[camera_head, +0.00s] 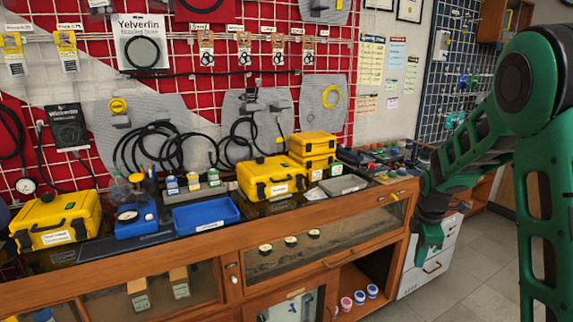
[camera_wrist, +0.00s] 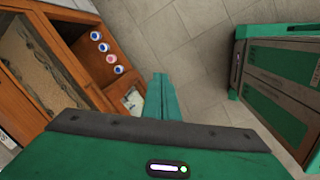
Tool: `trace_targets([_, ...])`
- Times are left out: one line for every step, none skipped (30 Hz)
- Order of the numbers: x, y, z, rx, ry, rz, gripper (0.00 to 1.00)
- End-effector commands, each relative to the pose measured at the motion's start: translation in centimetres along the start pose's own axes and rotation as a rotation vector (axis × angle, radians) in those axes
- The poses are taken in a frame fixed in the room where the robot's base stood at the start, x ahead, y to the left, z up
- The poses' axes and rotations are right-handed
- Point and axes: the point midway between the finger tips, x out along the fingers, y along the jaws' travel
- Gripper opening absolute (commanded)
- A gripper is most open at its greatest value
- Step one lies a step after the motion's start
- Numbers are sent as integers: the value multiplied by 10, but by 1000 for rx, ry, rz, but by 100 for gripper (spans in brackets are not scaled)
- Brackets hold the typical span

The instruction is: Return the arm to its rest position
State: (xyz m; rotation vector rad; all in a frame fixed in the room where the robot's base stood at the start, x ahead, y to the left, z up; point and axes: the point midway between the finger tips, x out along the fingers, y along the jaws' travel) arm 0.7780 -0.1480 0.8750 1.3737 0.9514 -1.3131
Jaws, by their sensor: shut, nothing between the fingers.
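My green arm hangs at the right of the head view, bent down past the right end of the wooden counter. My gripper (camera_head: 428,242) points down in front of the white drawer cabinet, apart from the counter. In the wrist view my gripper (camera_wrist: 162,98) shows as green fingers closed together over the grey tile floor. Nothing is held between them.
The wooden counter (camera_head: 262,230) carries yellow cases (camera_head: 272,178), a blue tray (camera_head: 206,214) and small bottles. Its open shelf holds several small round jars (camera_head: 359,297). A white drawer cabinet (camera_head: 432,262) stands close behind my gripper. Tile floor (camera_wrist: 196,45) is clear below.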

Motion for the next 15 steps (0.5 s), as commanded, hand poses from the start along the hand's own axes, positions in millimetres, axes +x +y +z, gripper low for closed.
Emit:
trace_targets([-15,-14,12,98,7,-3,0])
trace_targets([-23,-22,19,160,8,-9,0])
trace_targets([-32,-34,27,243,9,-16,0])
trace_targets([-39,-44,33,305,10,-23,0])
trace_targets([-46,-53,39,366,11,-28,0])
trace_targets([-54,-66,47,449,10,-36,0])
trace_targets([-61,-76,52,510,10,-41,0])
trace_targets([-67,-86,57,571,10,-48,0])
trace_targets([-74,-100,63,652,9,-54,0])
trace_targets([-80,-110,68,714,8,-60,0])
trace_targets([-85,-121,72,773,7,-66,0])
trace_targets([-92,-135,78,854,4,-73,0])
trace_targets([-96,-146,82,915,2,-79,0])
trace_targets([-101,-156,85,973,0,-83,0])
trace_targets([-106,-171,89,1053,-3,-91,0])
